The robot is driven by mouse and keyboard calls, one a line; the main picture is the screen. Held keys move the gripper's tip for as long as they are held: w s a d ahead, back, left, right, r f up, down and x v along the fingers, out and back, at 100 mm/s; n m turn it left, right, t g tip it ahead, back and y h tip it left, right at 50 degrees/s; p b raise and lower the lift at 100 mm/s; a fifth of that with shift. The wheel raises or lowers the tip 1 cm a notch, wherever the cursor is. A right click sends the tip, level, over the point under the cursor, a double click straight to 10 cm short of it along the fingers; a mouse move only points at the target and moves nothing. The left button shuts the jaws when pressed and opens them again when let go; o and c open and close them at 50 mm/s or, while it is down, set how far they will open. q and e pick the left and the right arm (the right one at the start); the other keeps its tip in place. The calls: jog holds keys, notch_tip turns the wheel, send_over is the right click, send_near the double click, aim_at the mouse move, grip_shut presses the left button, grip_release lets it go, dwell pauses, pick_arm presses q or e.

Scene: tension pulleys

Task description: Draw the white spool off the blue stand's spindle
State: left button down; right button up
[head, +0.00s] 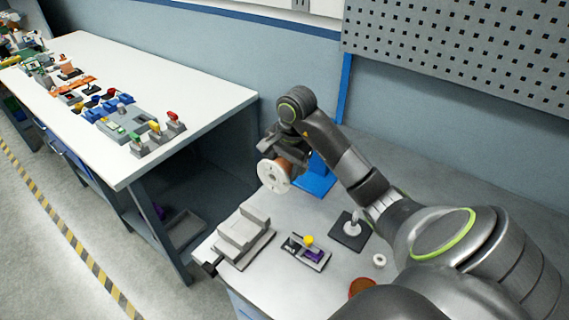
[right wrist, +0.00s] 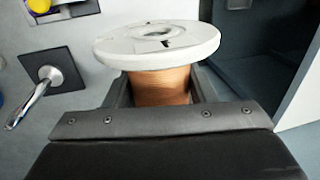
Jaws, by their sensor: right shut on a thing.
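The white spool (head: 272,177) has white flanges and a copper-coloured winding. My right gripper (head: 284,160) is shut on it around the winding, near the table's far left part. In the right wrist view the spool (right wrist: 157,44) sits between the two fingers of my right gripper (right wrist: 160,88), with its white flange and centre hole facing the camera. The blue stand (head: 317,178) shows behind and to the right of the spool in the head view. Its spindle is hidden, so I cannot tell whether the spool is still around it. My left gripper is not in view.
A grey stepped block (head: 243,232), a small device with a yellow knob (head: 309,240), a dark square base with a metal post (head: 351,230) and a small white ring (head: 379,260) stand on the table. A white bench (head: 150,85) with several parts stands left.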

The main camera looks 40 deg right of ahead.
aim_at(275, 174)
jog(key=shift+r, duration=0.1)
dwell(0.3)
jog(key=shift+s+a+p, duration=0.1)
jog(key=shift+a+p, duration=0.5)
jog(key=shift+p, duration=0.1)
jog(key=shift+s+a+p, duration=0.2)
jog(key=shift+a+p, duration=0.3)
jog(key=shift+a, duration=0.05)
jog(key=shift+s+a+p, duration=0.15)
jog(key=shift+a+p, duration=0.35)
jog(key=shift+a, duration=0.05)
jog(key=shift+a, duration=0.1)
jog(key=shift+s+a+p, duration=0.25)
jog(key=shift+a+p, duration=0.45)
jog(key=shift+a, duration=0.1)
jog(key=shift+s+a+p, duration=0.25)
jog(key=shift+a+p, duration=0.4)
jog(key=shift+a, duration=0.15)
jog(key=shift+a, duration=0.15)
